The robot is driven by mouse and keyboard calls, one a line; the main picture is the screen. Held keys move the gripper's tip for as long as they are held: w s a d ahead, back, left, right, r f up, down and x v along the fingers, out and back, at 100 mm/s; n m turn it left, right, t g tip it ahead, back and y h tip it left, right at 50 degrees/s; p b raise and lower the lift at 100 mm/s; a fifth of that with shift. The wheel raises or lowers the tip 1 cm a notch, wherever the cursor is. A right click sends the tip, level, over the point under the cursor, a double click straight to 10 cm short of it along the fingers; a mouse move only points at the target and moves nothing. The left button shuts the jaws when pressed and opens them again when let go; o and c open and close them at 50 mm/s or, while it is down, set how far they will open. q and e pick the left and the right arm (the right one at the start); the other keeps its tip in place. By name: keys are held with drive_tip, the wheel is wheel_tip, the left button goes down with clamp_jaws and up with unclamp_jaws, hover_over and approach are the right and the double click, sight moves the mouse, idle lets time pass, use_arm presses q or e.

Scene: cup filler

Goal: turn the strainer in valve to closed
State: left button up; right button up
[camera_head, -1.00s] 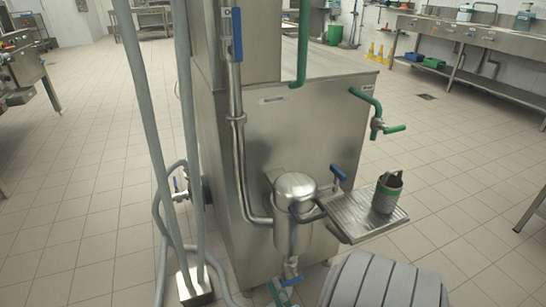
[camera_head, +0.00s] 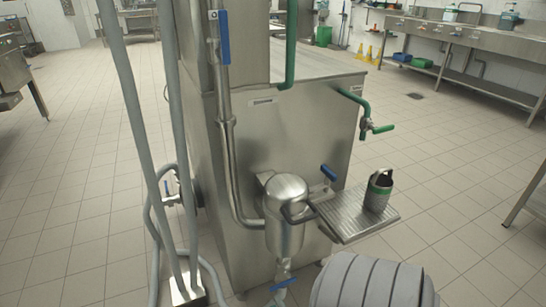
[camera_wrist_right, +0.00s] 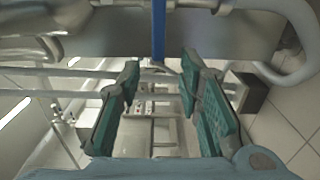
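In the head view, a steel pipe runs down the tank's front left edge to the strainer (camera_head: 284,222), a rounded steel canister. A valve with a long blue handle (camera_head: 224,37) sits high on this pipe; the handle points along it. I take this as the strainer in valve. My right gripper (camera_wrist_right: 160,62) is open and empty in the right wrist view. A blue handle (camera_wrist_right: 159,28) stands upright just beyond and between its fingertips, apart from both; I cannot tell which valve it belongs to. Neither gripper shows in the head view.
More blue handles are right of the strainer (camera_head: 328,173) and below it (camera_head: 283,285). A green-handled tap (camera_head: 378,128) juts from the tank. Hoses stand at left. Open floor lies right.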

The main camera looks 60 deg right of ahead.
drive_tip(key=v, duration=0.5)
drive_tip(key=shift+s+a, duration=0.25)
drive_tip(key=shift+s, duration=0.1)
